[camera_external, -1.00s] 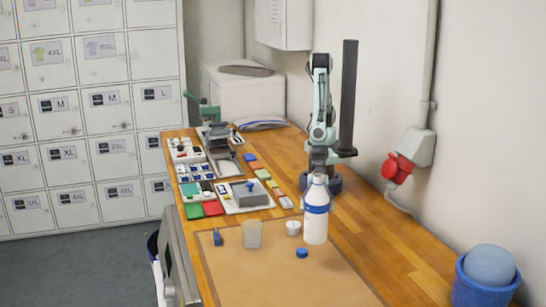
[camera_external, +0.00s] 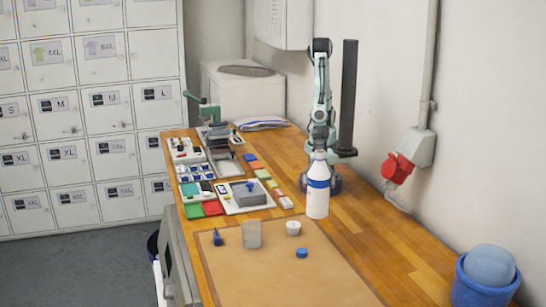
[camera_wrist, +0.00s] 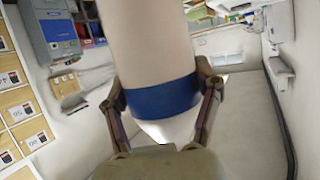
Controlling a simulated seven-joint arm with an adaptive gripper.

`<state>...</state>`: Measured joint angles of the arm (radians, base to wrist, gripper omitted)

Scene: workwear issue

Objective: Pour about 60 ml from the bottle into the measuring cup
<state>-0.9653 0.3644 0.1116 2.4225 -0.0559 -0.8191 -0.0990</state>
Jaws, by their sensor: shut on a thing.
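The white bottle (camera_external: 317,205) with a blue band is upright in the outside view, held above the table at the right of the brown mat. My gripper (camera_wrist: 162,92) is shut on it, with a finger on each side of the blue band in the wrist view, where the bottle (camera_wrist: 150,35) fills the middle. In the outside view the bottle hides most of my gripper. A translucent cup (camera_external: 251,234), apparently the measuring cup, stands on the mat left of the bottle. Its markings and contents are too small to tell.
A small blue item (camera_external: 218,237) is left of the cup. Trays and a grey block (camera_external: 250,195) lie behind. The front of the mat (camera_external: 285,285) is clear.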

